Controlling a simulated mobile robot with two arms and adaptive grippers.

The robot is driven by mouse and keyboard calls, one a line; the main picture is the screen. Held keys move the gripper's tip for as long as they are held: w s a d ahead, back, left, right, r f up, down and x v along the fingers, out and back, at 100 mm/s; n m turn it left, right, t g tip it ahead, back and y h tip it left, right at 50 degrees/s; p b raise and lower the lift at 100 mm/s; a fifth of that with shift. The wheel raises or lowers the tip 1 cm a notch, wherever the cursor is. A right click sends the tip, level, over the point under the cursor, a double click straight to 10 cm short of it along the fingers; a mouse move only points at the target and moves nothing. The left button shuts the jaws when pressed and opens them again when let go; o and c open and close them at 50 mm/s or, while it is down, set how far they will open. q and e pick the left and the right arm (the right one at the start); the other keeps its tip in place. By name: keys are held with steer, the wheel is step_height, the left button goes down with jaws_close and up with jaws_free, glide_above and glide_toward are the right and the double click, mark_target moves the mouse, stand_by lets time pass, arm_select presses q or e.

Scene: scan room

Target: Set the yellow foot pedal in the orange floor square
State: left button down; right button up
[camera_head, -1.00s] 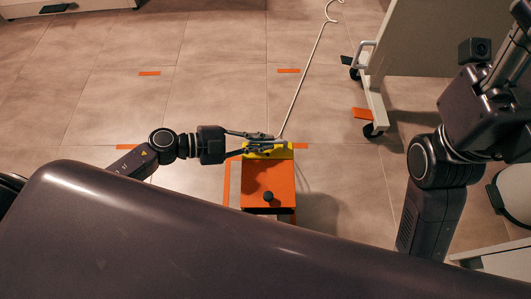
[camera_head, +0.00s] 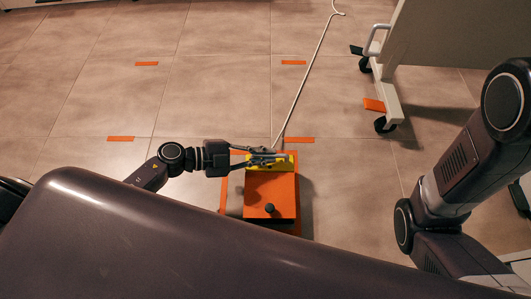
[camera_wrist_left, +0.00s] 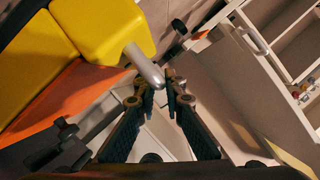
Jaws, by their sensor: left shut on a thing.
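The foot pedal is a box with an orange top plate (camera_head: 270,190), a yellow bar across its far end (camera_head: 284,162) and a black knob near its close end. A long thin pale rod (camera_head: 305,85) rises from its far end. My left gripper (camera_head: 275,157) is shut on the rod just above the yellow part. In the left wrist view the fingers (camera_wrist_left: 160,85) meet at the grey rod, beside the yellow housing (camera_wrist_left: 100,30). The orange floor square (camera_head: 225,185) shows at left and behind the pedal, which covers most of it. I cannot tell whether the pedal touches the floor. My right gripper is out of view.
Several orange tape strips (camera_head: 146,64) mark the tiled floor. A pale wheeled unit (camera_head: 383,95) stands at right, with an orange piece (camera_head: 374,105) by its caster. The floor left of and behind the pedal is clear. My dark body fills the foreground.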

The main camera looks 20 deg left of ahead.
mark_target(278, 160)
arm_select(q)
steer(key=shift+w+f, duration=0.1)
step_height(278, 160, down, 3)
steer(key=b, duration=0.3)
steer(key=shift+f, duration=0.1)
steer(key=c, duration=2.4)
jaws_free()
steer(key=shift+s+f, duration=0.25)
steer(key=shift+f, duration=0.05)
steer(key=o, duration=0.4)
steer(key=shift+r, duration=0.15)
